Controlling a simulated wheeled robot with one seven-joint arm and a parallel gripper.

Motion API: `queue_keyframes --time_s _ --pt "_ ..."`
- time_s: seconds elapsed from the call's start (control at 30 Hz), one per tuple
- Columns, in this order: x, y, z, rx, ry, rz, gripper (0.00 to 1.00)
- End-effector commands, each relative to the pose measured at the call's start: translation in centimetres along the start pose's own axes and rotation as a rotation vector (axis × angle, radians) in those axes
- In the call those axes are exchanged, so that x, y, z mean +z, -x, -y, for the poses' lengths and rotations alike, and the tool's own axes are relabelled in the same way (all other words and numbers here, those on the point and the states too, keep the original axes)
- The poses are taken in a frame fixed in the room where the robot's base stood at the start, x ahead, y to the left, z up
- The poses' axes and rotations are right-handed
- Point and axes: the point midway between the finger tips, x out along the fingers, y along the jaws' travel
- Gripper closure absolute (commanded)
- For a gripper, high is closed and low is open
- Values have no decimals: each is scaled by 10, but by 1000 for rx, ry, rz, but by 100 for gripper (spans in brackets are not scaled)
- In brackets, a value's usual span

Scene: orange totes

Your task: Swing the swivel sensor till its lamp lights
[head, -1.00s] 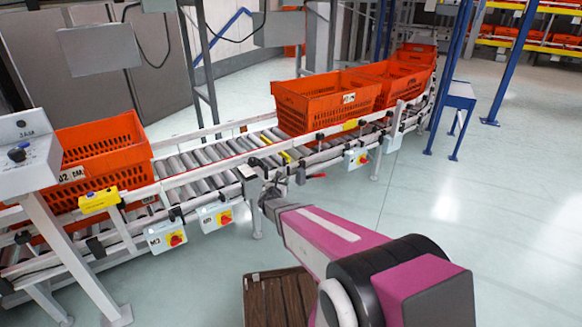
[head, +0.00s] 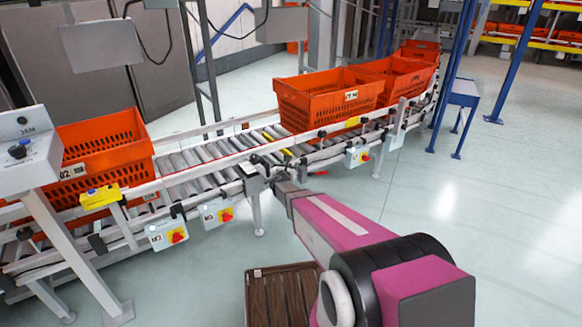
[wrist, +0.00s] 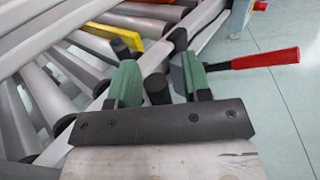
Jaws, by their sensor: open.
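My gripper (wrist: 160,66) has two green fingers, spread apart, over the near rail of the roller conveyor in the wrist view. In the head view its tip (head: 272,176) is at the rail by a grey bracket unit, partly hidden by my arm. A short black post (wrist: 157,88) stands between the fingers, apparently not gripped. A small dark block (wrist: 177,40) is just beyond the right finger. I cannot tell which dark part is the swivel sensor, and I see no lit lamp.
A red-handled lever (wrist: 265,59) sticks out right of the gripper. A yellow bar (wrist: 112,32) lies beyond the left finger. Orange totes (head: 320,100) stand on the conveyor, another (head: 95,165) at left. Yellow box (head: 100,197) and switch boxes (head: 216,212) line the rail. Floor at right is clear.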

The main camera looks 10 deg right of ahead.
Motion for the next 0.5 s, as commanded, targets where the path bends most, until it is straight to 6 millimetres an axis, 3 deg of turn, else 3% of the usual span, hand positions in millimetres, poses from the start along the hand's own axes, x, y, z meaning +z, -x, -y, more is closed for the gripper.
queue_keyframes --time_s 0.23,0.27,0.4,0.5 --pt "0 -2 0 1 0 0 56" --pt "0 -2 0 0 0 0 59" --pt "0 -2 0 0 0 0 100" --pt "0 -2 0 0 0 0 100"
